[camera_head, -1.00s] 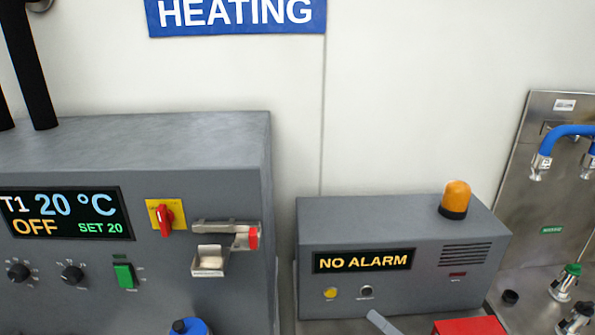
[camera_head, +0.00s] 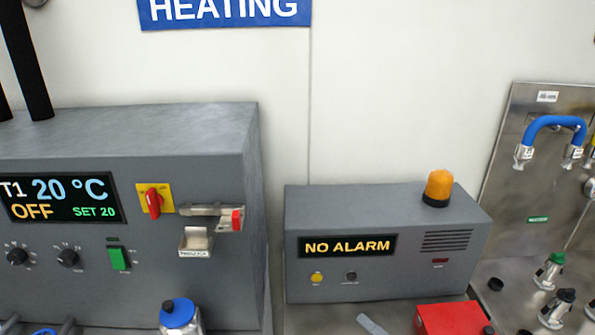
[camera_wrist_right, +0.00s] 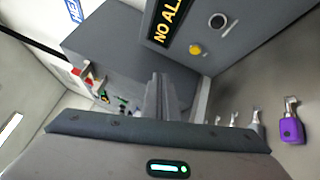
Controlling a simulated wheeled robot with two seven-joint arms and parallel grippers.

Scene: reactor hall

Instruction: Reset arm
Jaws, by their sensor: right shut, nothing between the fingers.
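My right gripper (camera_wrist_right: 162,97) shows in the right wrist view as two grey fingers shut together with nothing between them. In the head view only its narrow grey tip (camera_head: 371,325) shows at the bottom edge, in front of the alarm box (camera_head: 385,243). The tip looks apart from the box and from the red box (camera_head: 452,318) on its right. The rest of the right arm is out of the head view. My left gripper is in neither view.
The grey heating unit (camera_head: 175,135) stands on the left, reading 20 °C and OFF. A blue-capped vessel (camera_head: 178,315) is below it. A steel panel (camera_head: 530,165) with a blue hose and taps is on the right. A purple-tagged part (camera_wrist_right: 291,128) shows in the wrist view.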

